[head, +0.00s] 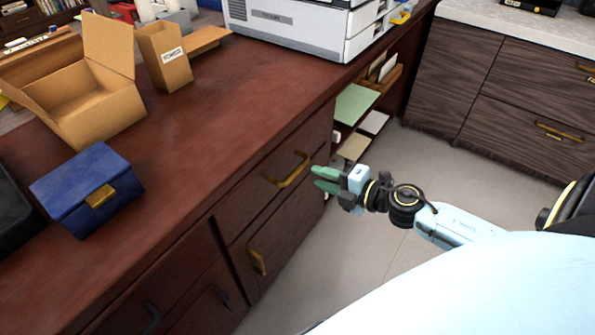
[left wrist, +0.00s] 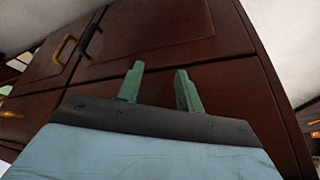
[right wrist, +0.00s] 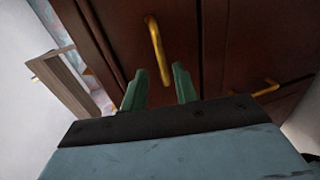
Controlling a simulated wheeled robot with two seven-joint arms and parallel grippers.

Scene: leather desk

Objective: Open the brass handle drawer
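In the head view, a brass handle (head: 290,170) is on the front of an upper drawer (head: 265,190) of the dark red-brown desk; the drawer looks closed. A second brass handle (head: 257,262) sits lower on the desk front. My right gripper (head: 316,179) is just right of the upper brass handle, apart from it, with its green fingers open. In the right wrist view a brass handle (right wrist: 157,50) shows just beyond the empty fingertips. My left gripper (left wrist: 160,80) shows only in the left wrist view, open and empty before a dark wooden panel. A brass handle (left wrist: 63,50) is left of it.
Dark handles (head: 152,318) are on other desk fronts. On the desktop are a blue box (head: 85,195), an open cardboard box (head: 75,105) and a printer (head: 290,25). Open shelves (head: 365,110) are at the desk's end. The grey floor (head: 345,265) is clear.

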